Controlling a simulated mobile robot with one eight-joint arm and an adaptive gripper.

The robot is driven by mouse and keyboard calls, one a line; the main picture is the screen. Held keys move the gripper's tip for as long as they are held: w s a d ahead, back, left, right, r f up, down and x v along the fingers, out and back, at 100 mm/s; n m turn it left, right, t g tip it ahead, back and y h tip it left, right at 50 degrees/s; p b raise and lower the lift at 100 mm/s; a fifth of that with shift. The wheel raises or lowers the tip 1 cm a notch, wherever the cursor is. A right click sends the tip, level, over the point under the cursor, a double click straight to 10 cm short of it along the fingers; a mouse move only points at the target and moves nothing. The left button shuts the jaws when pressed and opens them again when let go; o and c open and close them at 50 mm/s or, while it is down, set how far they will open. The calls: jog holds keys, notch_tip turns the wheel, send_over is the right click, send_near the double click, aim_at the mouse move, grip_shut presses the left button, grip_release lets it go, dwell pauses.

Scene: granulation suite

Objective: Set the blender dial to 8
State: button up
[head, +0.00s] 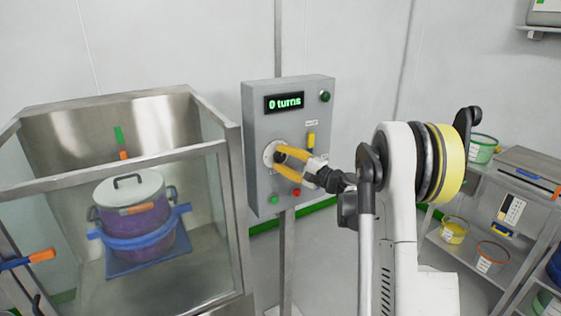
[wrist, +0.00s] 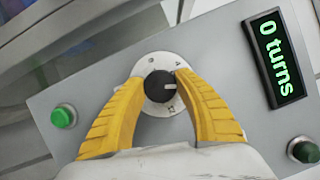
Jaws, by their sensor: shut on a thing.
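The blender dial (wrist: 158,86) is a black knob with a pale pointer mark on a round white scale plate (wrist: 160,111). It sits on the front of a grey control box (head: 258,120). A display (head: 284,102) on the box reads "0 turns" in green. My gripper (head: 280,157) has yellow fingers and is at the dial, one finger on each side of it. In the wrist view the fingers (wrist: 160,84) are shut on the knob. The scale marks are partly hidden and too small to read surely.
The box has a green button (head: 274,200), a red button (head: 297,192), a yellow lever (head: 311,141) and a dark green knob (head: 325,96). A glass-sided enclosure (head: 236,200) with a purple lidded drum (head: 134,222) stands left. Shelves with tubs (head: 491,257) stand right.

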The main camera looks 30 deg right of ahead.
jog(key=shift+m, duration=0.6)
jog(key=shift+m+t, duration=0.3)
jog(key=o, duration=1.2)
jog(key=v, duration=1.2)
